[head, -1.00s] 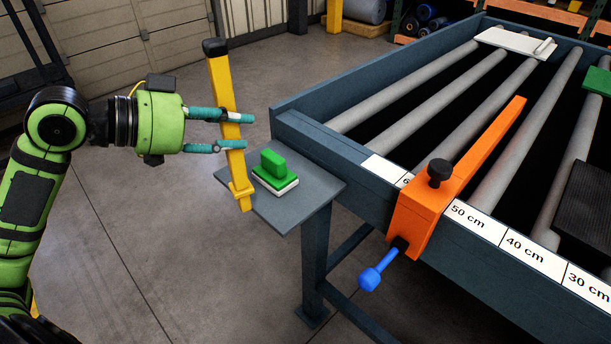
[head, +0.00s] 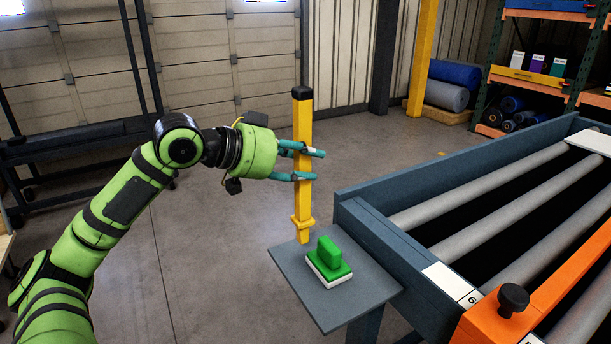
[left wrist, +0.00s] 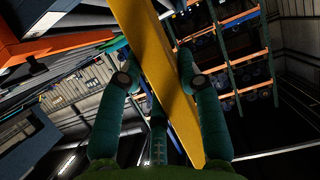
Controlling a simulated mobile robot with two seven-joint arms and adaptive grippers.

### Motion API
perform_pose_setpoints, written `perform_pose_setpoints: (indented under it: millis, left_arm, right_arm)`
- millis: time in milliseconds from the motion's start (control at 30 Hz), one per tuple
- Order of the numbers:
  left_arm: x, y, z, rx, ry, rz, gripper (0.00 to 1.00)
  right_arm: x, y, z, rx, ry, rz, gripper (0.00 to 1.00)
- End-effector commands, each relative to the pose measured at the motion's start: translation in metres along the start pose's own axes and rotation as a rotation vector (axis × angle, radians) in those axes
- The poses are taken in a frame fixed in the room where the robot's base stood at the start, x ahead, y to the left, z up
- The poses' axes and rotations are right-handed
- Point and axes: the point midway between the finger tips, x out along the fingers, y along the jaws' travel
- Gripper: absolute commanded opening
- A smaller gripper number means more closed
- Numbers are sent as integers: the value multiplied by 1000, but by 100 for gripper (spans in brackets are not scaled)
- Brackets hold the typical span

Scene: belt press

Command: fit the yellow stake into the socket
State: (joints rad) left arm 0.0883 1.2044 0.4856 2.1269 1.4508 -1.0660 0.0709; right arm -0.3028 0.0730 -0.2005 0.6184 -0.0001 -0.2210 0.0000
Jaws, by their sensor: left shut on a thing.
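The yellow stake (head: 303,190) has a black cap on top and a small yellow collar near its lower end. It stands nearly upright, its lower end in front of or over the far left edge of the small grey side shelf; I cannot tell whether it touches. My left gripper (head: 312,165) is shut on the stake at its upper middle. In the left wrist view the stake (left wrist: 155,70) runs between the fingers. I cannot make out the socket. My right gripper is not in view.
A green-handled block with a white base (head: 328,262) sits on the grey shelf (head: 345,301). The blue-framed roller table (head: 400,245) stands to the right, with an orange bar (head: 545,295) and black knob across it. Open floor lies left of the shelf.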

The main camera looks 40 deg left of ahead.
Motion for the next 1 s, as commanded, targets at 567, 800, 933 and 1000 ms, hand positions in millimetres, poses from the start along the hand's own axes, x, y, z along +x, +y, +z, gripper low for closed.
perform_pose_setpoints:
  millis: [567, 800, 933, 1000]
  left_arm:
    - [20, -4, 38, 3, 5, -1, 0]
    - [21, -3, 42, 1, 4, 0, 0]
    - [21, -3, 42, 1, 1, 0, 59]
    - [21, -3, 42, 1, 1, 0, 59]
  right_arm:
    - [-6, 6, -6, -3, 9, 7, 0]
    - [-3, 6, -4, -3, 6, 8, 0]
    - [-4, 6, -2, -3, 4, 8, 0]
    - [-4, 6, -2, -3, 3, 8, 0]
